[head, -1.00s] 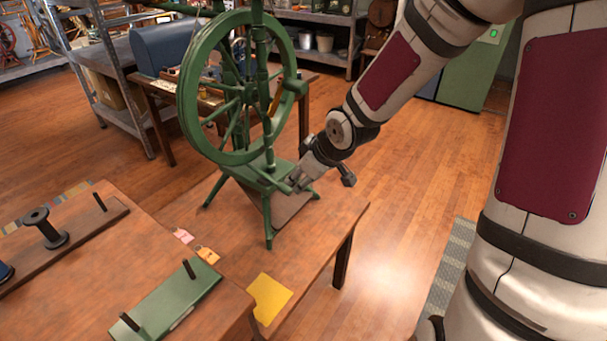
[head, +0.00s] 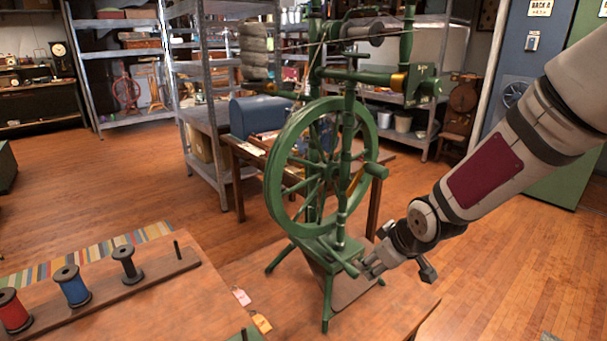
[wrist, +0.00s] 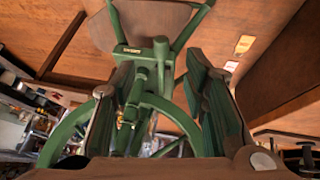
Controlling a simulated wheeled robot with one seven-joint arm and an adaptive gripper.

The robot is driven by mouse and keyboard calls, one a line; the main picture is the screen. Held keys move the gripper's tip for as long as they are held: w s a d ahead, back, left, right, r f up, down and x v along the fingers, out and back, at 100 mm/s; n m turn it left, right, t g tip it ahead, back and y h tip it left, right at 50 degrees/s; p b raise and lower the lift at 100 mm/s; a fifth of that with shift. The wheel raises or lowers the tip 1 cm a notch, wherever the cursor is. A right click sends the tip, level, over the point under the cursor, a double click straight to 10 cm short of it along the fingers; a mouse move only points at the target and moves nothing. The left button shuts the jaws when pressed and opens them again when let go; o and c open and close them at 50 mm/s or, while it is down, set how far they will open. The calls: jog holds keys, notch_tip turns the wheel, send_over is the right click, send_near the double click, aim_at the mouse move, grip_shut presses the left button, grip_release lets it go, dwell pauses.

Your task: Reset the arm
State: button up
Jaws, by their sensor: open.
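My gripper (head: 362,270) is at the end of my arm, low in front of the green spinning wheel (head: 272,190) in the head view. Its fingertips are close to the wheel's base; I cannot tell whether they touch it. In the wrist view my gripper (wrist: 160,85) is open, its two dark fingers spread apart. Parts of the green spinning wheel (wrist: 162,105) show between and beyond the fingers, and nothing is clearly held.
The spinning wheel stands on a wooden table (head: 395,305). At the front left, a rack (head: 150,275) holds red, blue and dark spools. A side table with a blue rounded box (head: 262,117) and metal shelves stand behind. Open wooden floor (head: 500,270) lies to the right.

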jog(key=s+d+r+m+g+h+p, duration=0.15)
jog(key=s+r+m+h+p, duration=0.35)
jog(key=s+r, duration=1.2)
jog(key=s+a+r+m+y+p, duration=0.1)
jog(key=s+r+p, duration=0.1)
jog(key=s+r, duration=0.3)
jog(key=s+a+r+y+p, duration=0.2)
jog(key=s+r, duration=0.3)
jog(key=s, duration=0.5)
jog(key=shift+s+a+m+g+y+p, duration=0.3)
jog(key=shift+m+g+p, duration=0.1)
jog(key=shift+p, duration=0.4)
jog(key=shift+r, duration=0.1)
